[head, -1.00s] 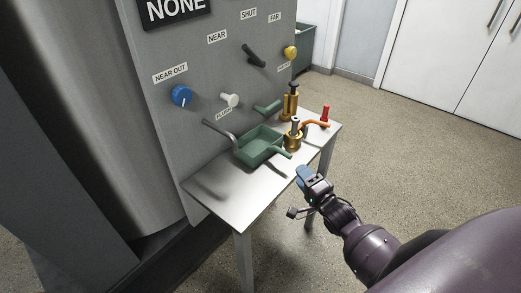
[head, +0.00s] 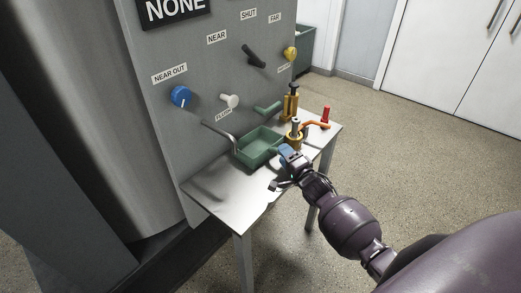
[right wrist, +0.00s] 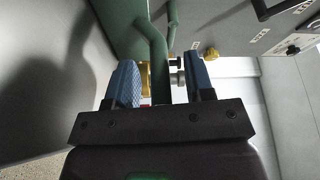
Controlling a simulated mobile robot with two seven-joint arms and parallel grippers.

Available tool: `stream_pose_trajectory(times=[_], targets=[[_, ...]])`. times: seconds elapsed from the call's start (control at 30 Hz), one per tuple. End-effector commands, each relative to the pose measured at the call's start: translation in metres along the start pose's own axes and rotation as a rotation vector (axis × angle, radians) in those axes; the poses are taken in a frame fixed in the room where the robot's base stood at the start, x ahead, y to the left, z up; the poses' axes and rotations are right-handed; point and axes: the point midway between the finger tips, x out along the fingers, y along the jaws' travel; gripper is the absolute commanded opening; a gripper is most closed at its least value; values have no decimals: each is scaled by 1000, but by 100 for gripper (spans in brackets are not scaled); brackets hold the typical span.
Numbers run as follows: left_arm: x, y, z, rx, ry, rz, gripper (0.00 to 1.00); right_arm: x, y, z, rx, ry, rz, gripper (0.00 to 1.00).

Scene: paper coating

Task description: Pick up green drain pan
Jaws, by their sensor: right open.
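The green drain pan (head: 256,150) sits on a small metal table (head: 222,205) in front of the grey panel. Its handle points right, toward my right gripper (head: 287,153), which partly covers it in the head view. In the right wrist view the green handle (right wrist: 156,60) runs between the two blue fingertips of my right gripper (right wrist: 162,80). The fingers are open, with a gap visible on each side of the handle. Part of the pan (right wrist: 118,22) shows beyond the fingers. My left gripper is in neither view.
Brass fittings (head: 291,105) and a red-topped item with an orange handle (head: 325,116) stand at the table's far right. The panel carries a blue knob (head: 181,97), a white knob (head: 229,101), a black lever (head: 253,56) and a green handle (head: 267,108). The table's front left is clear.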

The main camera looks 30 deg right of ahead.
Motion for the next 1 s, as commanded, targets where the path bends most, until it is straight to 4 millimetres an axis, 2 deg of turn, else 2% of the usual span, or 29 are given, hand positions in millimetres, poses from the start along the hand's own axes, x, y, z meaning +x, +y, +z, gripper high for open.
stream_pose_trajectory(times=[0.33,0.63,1.0], targets=[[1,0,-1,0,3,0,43,6,0,0,-1,0,0,47],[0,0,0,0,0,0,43,5,0,0,-1,0,0,1],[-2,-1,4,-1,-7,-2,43,6,-1,0,0,0,-2,0]])
